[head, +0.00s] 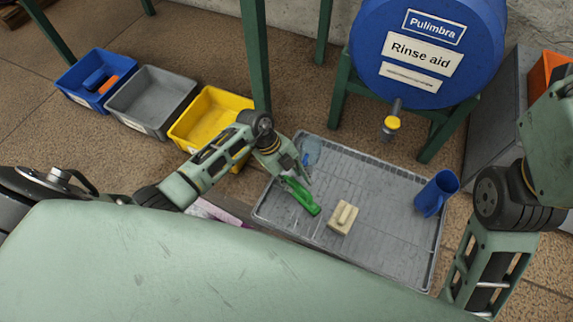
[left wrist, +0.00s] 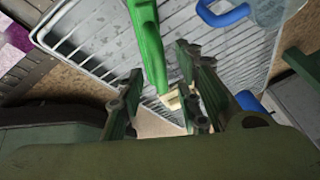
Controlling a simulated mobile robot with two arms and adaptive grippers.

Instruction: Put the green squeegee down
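The green squeegee (head: 300,196) lies on the left part of the grey ribbed tray (head: 385,235). It also shows in the left wrist view (left wrist: 150,48), running down toward the space between my fingers. My left gripper (head: 296,180) is just above the squeegee in the head view. In the left wrist view its two fingers (left wrist: 160,85) stand apart, with gaps on both sides of the green handle, and nothing is clamped. The squeegee's far end is out of the left wrist view. My right arm shows at the right, but its gripper is outside the frame.
A beige block with a grip (head: 343,217) and a blue mug (head: 437,193) are on the tray. A translucent bluish vessel (head: 311,150) is at its back left corner. Blue, grey and yellow bins (head: 210,118) stand left. A blue barrel (head: 428,45) with a tap stands behind.

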